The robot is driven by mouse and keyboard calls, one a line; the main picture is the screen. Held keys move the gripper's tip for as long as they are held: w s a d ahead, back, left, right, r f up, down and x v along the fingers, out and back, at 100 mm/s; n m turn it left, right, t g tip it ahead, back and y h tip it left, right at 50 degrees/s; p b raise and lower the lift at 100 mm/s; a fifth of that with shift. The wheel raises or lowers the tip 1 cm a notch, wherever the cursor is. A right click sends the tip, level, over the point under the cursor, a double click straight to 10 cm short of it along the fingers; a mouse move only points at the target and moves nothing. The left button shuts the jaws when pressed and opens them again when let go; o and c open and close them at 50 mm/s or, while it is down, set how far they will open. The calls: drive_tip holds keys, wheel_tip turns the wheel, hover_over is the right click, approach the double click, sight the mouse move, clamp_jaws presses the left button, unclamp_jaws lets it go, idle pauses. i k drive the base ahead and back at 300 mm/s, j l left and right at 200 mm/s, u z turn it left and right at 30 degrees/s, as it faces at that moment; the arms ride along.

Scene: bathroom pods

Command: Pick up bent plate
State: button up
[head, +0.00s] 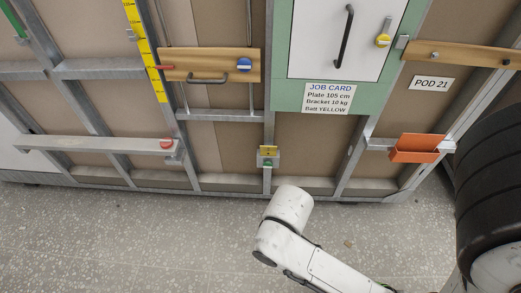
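An orange folded piece (415,148) looks like the bent plate, though I cannot be sure. It sits at the right, at a short metal rail on the pod frame below the POD 21 label, with its upper part leaning back. My white arm reaches in from the bottom right, over the floor, and ends in a rounded white link left of and below the orange piece. The fingers of my gripper do not show, so I cannot see whether it holds anything. The arm's visible end is well apart from the orange piece.
The metal-framed pod wall carries a wooden board with a dark handle (207,80), a yellow scale (146,50), a job card (329,98), a white door (333,40) and a small yellow-green fitting (268,157). A black tyre-like stack (490,180) stands right. Speckled floor (130,240) is clear at left.

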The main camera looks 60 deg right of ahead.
sight(269, 151)
drive_tip(key=l, duration=0.75)
drive_tip(key=i+l+u, duration=0.1)
drive_tip(key=l, duration=0.65)
